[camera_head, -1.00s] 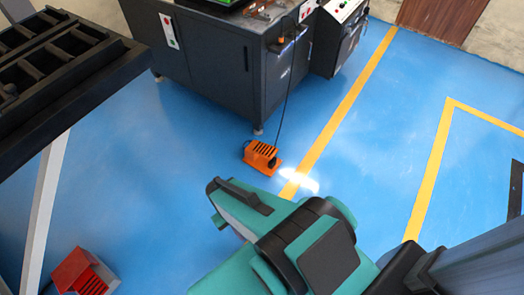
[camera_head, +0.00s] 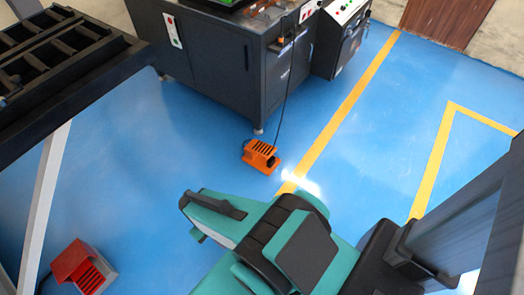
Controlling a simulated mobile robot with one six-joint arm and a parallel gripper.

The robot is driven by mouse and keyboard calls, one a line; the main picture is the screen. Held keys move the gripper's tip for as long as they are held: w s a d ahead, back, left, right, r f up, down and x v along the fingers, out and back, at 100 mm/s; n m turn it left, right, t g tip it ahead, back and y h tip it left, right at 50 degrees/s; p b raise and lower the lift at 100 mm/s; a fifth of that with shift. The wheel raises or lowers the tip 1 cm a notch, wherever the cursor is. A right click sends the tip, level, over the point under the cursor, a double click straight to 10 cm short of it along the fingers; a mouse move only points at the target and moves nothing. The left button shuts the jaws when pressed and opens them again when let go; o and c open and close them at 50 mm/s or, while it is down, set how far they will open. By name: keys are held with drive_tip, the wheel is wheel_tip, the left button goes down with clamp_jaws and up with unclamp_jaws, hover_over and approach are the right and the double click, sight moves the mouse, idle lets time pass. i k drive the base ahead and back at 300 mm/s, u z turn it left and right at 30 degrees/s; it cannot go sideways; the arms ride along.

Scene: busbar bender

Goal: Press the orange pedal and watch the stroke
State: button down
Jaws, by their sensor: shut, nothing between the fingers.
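The orange pedal (camera_head: 261,156) sits on the blue floor, in front of the dark machine cabinet. It has a slotted black-and-orange top, and a dark cable runs from it up to the cabinet. My teal and black arm reaches in from the lower right, and its visible end shows left of and below the pedal in the picture. The arm does not cover the pedal. I cannot make out my gripper's fingers; they are hidden or out of the picture. No contact with the pedal shows.
The dark cabinet (camera_head: 205,58) stands behind the pedal, with a control box (camera_head: 340,35) at its right. A red slotted pedal (camera_head: 83,268) lies at the bottom left. A dark rack (camera_head: 60,60) fills the upper left. Blue floor around the orange pedal is clear.

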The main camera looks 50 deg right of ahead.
sight(263, 148)
drive_tip(key=z, duration=0.05)
drive_tip(key=i, duration=1)
drive_tip(key=u, duration=0.05)
